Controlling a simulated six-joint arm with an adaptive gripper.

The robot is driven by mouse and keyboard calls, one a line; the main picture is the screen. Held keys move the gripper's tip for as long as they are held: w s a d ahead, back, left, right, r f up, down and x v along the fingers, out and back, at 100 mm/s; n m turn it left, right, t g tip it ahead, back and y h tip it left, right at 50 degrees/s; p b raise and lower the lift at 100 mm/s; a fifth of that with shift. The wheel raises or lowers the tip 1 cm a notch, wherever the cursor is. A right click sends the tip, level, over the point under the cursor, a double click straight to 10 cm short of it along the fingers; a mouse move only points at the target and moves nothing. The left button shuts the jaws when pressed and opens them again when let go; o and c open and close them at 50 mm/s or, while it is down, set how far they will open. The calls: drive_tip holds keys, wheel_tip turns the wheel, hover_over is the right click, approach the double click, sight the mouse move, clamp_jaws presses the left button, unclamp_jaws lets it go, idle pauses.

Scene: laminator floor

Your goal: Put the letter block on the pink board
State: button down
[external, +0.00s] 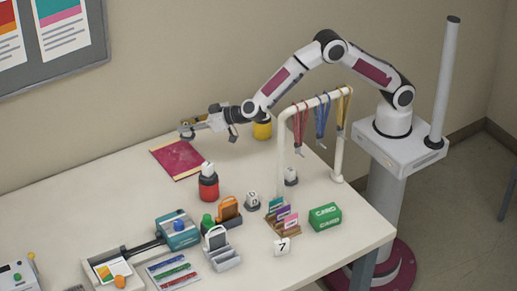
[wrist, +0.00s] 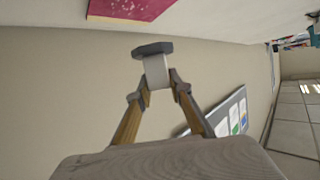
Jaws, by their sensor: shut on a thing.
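My gripper (external: 200,124) is shut on a small white block with a dark grey base (wrist: 157,70), which I take to be the letter block. It is held between both fingertips, with the base at the far end. No letter is readable on it. The pink board (external: 180,158), deep pink with pale strips at two edges, lies flat on the table. In the external view my gripper is raised near the board's back edge. In the wrist view part of the board (wrist: 130,8) shows at the top, apart from the block.
A red jar (external: 208,188) with a white top stands right of the board. A yellow container (external: 262,130) is near my wrist. A cream rack with lanyards (external: 283,140) stands below my arm. Similar marked blocks (external: 252,200) and a 7 cube (external: 282,246) are nearer the front.

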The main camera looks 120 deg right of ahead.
sight(188, 139)
drive_tip(key=shift+f, duration=3)
drive_tip(key=shift+f, duration=0.1)
drive_tip(key=shift+f, duration=1.75)
drive_tip(key=shift+f, duration=0.1)
drive_tip(key=c, duration=1.8)
unclamp_jaws()
drive_tip(key=shift+f, duration=0.1)
drive_tip(key=shift+s+a+r, duration=0.15)
drive_tip(key=shift+a+r, duration=0.05)
drive_tip(key=shift+r, duration=0.05)
drive_tip(key=shift+v, duration=5.75)
